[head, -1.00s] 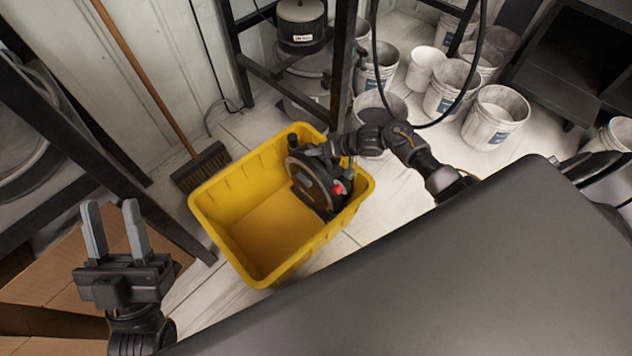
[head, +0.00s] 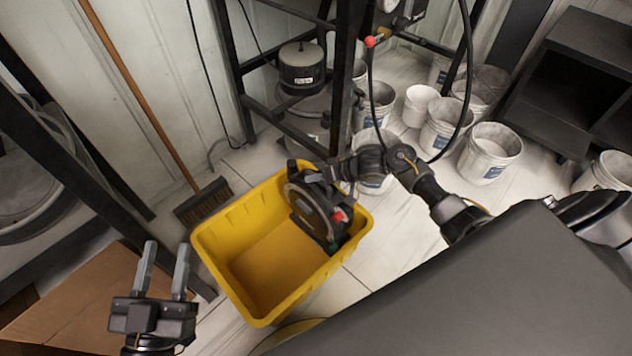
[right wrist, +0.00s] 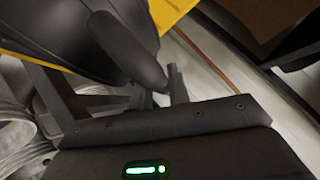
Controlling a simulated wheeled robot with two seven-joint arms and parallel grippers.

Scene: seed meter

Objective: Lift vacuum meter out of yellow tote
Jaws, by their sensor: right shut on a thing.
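The yellow tote (head: 250,308) stands on the floor in the middle of the head view. The vacuum meter (head: 313,212), a dark round disc-shaped unit with a red knob, is at the tote's right end, still within its walls. My right gripper (head: 322,174) reaches in from the right and is shut on the meter's upper part; the fingertips are partly hidden there. In the right wrist view, the dark meter (right wrist: 70,30) fills the upper left close to the fingers. My left gripper (head: 165,268) is open and empty at the lower left, apart from the tote.
Several white buckets (head: 490,152) stand on the floor at the right. A black rack (head: 232,70) rises behind the tote. A broom (head: 203,203) leans at the left beside a cardboard box (head: 75,300). A dark surface (head: 480,290) covers the lower right.

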